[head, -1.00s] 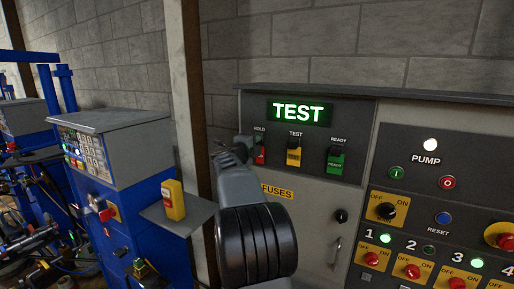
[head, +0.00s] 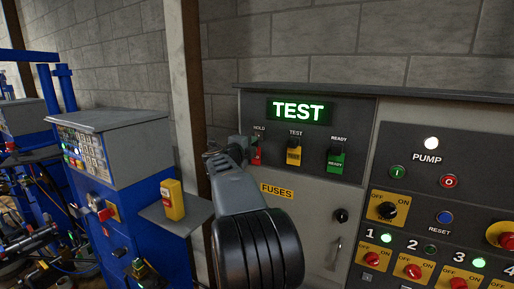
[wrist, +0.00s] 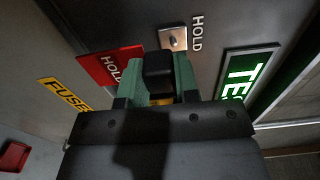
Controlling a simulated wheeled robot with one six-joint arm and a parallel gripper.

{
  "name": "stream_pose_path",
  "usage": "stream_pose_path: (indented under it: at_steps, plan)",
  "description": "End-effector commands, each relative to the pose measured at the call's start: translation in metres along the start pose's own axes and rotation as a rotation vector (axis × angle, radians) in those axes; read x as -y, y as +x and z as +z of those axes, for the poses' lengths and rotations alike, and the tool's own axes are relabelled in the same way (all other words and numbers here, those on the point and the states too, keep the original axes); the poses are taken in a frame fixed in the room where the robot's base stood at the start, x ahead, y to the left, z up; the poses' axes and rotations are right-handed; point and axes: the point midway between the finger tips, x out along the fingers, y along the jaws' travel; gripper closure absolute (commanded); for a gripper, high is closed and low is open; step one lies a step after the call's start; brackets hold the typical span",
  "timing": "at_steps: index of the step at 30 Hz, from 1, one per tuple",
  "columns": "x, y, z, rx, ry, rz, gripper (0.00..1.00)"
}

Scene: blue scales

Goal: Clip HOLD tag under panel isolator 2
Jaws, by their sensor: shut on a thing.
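My gripper (head: 241,148) is at the HOLD position on the left of the dark tag panel. In the wrist view its green fingers (wrist: 158,80) are shut on the black clip of the HOLD tag. The red HOLD tag (wrist: 108,66) extends to the left of the fingers there; in the head view the tag (head: 256,157) is partly hidden by my gripper. A small metal plate (wrist: 174,39) beside the HOLD label is just beyond the clip; I cannot tell whether they touch. Isolator 2 (head: 412,270) is a red knob on a yellow plate, low right.
The yellow TEST tag (head: 294,154) and green READY tag (head: 336,161) hang to the right of my gripper. A TEST display (head: 298,111) is lit above. Isolators 1 (head: 372,259) and 3 (head: 458,283) flank isolator 2. A yellow box (head: 173,200) stands on a left shelf.

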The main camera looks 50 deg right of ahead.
Motion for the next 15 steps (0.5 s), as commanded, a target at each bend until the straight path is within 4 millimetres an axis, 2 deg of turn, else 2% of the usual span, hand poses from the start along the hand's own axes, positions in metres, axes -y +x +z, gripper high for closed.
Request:
stream_pose_path:
  at_steps: [15]
  plan:
    - [0.000, -0.021, 0.000, 0.000, 0.000, -0.001, 1.00]
